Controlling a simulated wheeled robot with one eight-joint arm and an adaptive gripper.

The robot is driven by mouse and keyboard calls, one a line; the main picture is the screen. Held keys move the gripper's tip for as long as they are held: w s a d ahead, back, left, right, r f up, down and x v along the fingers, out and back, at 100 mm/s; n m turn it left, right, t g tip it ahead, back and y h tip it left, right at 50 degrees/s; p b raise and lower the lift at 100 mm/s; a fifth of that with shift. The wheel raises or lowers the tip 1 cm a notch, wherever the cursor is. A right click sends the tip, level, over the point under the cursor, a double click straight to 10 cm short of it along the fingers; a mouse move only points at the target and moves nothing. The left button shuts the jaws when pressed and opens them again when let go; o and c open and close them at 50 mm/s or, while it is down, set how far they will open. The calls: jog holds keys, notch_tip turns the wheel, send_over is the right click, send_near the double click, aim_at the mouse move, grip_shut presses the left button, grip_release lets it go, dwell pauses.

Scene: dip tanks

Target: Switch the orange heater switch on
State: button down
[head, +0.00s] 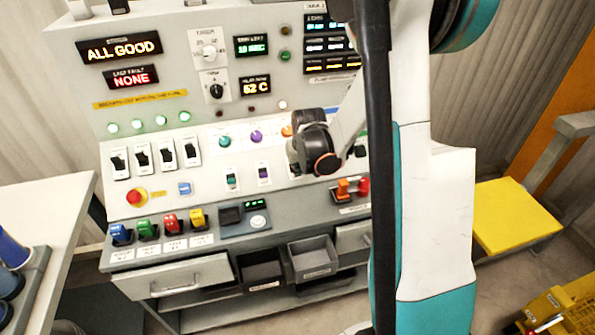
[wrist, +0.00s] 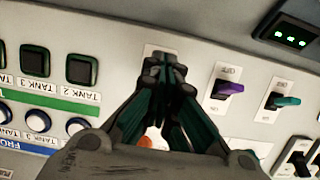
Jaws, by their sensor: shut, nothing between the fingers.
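My gripper (head: 297,160) is shut and empty in front of the sloped control panel (head: 205,165). In the wrist view its closed fingertips (wrist: 166,72) lie over a white switch plate (wrist: 150,50). This plate is in line with the purple switch (wrist: 228,88) and the teal switch (wrist: 285,101). The orange heater switch itself is hidden behind the fingers, so its position cannot be read. An orange knob (head: 287,130) shows just above the gripper in the head view, and some orange (wrist: 152,139) shows between the fingers in the wrist view. Contact with the switch cannot be told.
The purple switch (head: 264,175) and teal switch (head: 232,180) stand close left of the gripper. Black toggles (head: 167,155) and a red emergency button (head: 135,197) are farther left. Orange and red parts (head: 346,188) stand below right. Square tank buttons (wrist: 82,69) are beside the fingers.

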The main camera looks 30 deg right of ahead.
jog(key=shift+f, duration=0.25)
jog(key=shift+s+a+r+p, duration=0.2)
jog(key=shift+s+r+p, duration=0.15)
jog(key=shift+s, duration=0.35)
jog(key=shift+s+a+r+p, duration=0.2)
jog(key=shift+s+r, duration=0.15)
jog(key=shift+s, duration=0.35)
jog(key=w+p+v, duration=0.1)
jog(key=p+v, duration=0.4)
jog(key=v, duration=0.2)
jog(key=shift+r, duration=0.3)
jog(key=shift+s, duration=0.15)
